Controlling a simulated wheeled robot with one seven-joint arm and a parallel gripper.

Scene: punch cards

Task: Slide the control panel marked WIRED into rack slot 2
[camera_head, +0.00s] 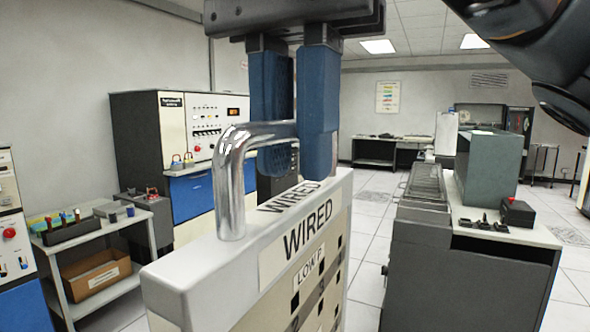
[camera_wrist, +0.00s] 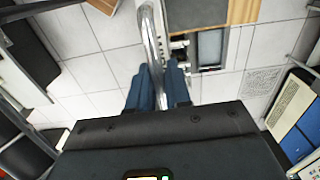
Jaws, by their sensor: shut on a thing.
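The control panel marked WIRED (camera_head: 300,255) is close to the camera in the head view, upright and cut off by the lower edge. It is off-white, with WIRED labels on its top and face and a LOW P label below. A chrome handle (camera_head: 232,180) stands on its top. My gripper (camera_head: 290,150), with blue fingers, is shut on this handle. In the wrist view my gripper (camera_wrist: 158,85) has its fingers on both sides of the chrome handle (camera_wrist: 150,45). I cannot make out rack slot 2 in either view.
A cabinet with blue panels (camera_head: 200,197) stands at the back left. A cart (camera_head: 70,245) with a cardboard box (camera_head: 96,280) is at left. A dark grey machine (camera_head: 450,265) with a white top stands at right. Tiled floor (camera_head: 370,225) lies open between them.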

